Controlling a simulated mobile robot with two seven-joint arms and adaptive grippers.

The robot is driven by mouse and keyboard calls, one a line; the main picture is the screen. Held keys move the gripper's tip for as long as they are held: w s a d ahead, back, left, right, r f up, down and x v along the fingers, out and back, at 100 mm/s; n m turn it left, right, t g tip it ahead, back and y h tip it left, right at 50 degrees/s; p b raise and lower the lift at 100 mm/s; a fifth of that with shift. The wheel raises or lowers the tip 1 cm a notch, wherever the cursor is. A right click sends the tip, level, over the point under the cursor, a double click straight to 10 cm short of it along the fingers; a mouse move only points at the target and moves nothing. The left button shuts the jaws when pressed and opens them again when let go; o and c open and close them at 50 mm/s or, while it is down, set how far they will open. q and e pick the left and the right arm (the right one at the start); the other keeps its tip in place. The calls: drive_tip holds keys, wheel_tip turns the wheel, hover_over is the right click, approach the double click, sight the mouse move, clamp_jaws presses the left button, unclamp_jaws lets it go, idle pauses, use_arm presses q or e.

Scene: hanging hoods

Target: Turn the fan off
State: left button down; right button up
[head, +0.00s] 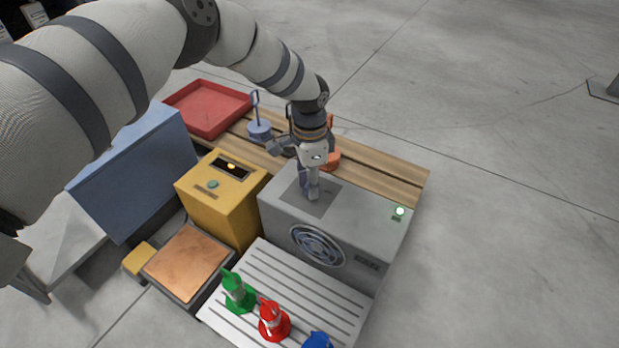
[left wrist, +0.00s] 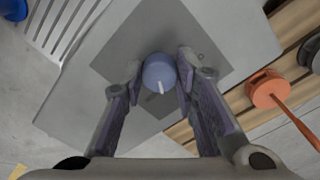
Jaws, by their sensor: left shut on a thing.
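A blue-grey round knob (left wrist: 158,73) with a white pointer mark stands on a dark square plate (left wrist: 197,45) on the box top. My left gripper (head: 308,190) reaches down from above and is shut on the knob, one finger on each side. In the head view the gripper largely hides the knob. My right gripper is not in view.
A yellow box (head: 215,207) with an orange lamp stands left of the fan. Behind are a red tray (head: 208,108), a blue-grey handled piece (head: 259,131) and an orange one (left wrist: 268,91). Green (head: 238,291), red (head: 273,320) and blue (head: 317,340) cones sit on the slatted white panel in front.

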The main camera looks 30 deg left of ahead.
use_arm(q)
drive_tip(key=n+p, duration=0.1)
drive_tip(key=n, duration=0.3)
drive_tip(key=shift+r+n, duration=0.1)
drive_tip(key=shift+n, duration=0.2)
drive_tip(key=n+p, duration=0.1)
drive_tip(key=n, duration=0.3)
drive_tip(key=shift+n+t, duration=0.3)
drive_tip(key=n, duration=0.4)
drive_tip(key=shift+n+p, duration=0.3)
drive_tip(key=shift+p, duration=0.1)
drive_tip(key=n, duration=0.4)
drive_tip(key=shift+d+n, duration=0.1)
drive_tip(key=shift+n, duration=0.2)
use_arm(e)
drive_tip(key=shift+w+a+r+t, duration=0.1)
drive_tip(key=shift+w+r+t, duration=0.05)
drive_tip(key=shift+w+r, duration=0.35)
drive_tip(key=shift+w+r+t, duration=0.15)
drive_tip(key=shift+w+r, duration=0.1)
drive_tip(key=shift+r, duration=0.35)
use_arm(q)
drive_tip(key=shift+s, duration=0.1)
drive_tip(key=c, duration=1.3)
unclamp_jaws()
